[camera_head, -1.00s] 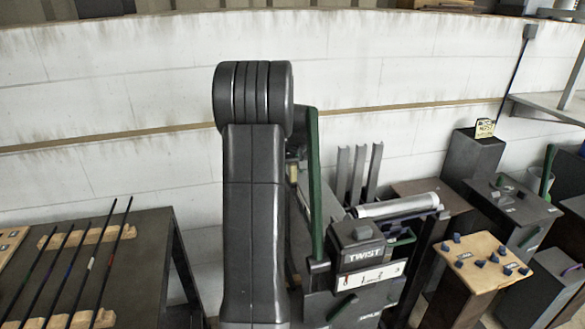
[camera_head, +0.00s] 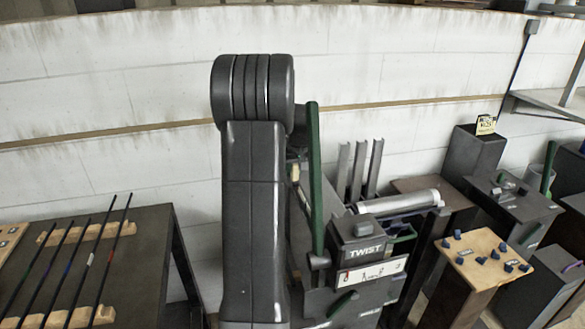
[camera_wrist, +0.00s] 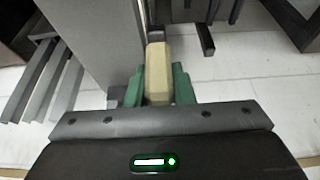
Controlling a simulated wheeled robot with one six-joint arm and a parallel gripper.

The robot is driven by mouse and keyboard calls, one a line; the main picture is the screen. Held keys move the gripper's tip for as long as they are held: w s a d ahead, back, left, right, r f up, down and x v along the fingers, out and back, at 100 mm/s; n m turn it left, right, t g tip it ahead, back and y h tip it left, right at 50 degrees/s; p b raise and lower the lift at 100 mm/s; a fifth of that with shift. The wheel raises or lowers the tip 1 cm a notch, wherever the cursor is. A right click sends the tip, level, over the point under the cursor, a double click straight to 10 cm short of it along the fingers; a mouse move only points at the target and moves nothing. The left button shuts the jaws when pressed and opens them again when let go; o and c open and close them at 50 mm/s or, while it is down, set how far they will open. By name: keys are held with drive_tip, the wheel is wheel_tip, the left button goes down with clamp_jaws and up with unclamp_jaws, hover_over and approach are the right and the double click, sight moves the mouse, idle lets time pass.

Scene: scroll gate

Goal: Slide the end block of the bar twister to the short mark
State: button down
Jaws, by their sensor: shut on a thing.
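The bar twister (camera_head: 362,250) is a dark machine labelled TWIST, right of my arm in the head view. It has a white scale plate (camera_head: 370,273) on its front and a tall green lever (camera_head: 316,180) at its left. In the wrist view my gripper (camera_wrist: 158,86) is shut, with its green fingers on either side of a pale yellow block (camera_wrist: 157,65). The block stands against a grey part (camera_wrist: 92,38). In the head view my arm hides the gripper; a small yellowish patch shows at the arm's right edge. I cannot make out the short mark.
A dark table (camera_head: 150,255) with several thin rods on wooden racks stands at the left. Grey upright channels (camera_head: 358,170) and a metal cylinder (camera_head: 399,203) are behind the twister. Several pedestals, one with a wooden top (camera_head: 482,255), stand at the right. A pale wall runs behind.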

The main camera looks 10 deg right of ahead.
drive_tip(key=s+b, duration=0.2)
drive_tip(key=s, duration=0.6)
drive_tip(key=shift+s+d, duration=0.15)
drive_tip(key=shift+s, duration=0.05)
drive_tip(key=c, duration=1.2)
unclamp_jaws()
drive_tip(key=shift+c, duration=0.2)
drive_tip(key=shift+r, duration=0.1)
wheel_tip(320, 180, up, 10)
drive_tip(key=b, duration=0.1)
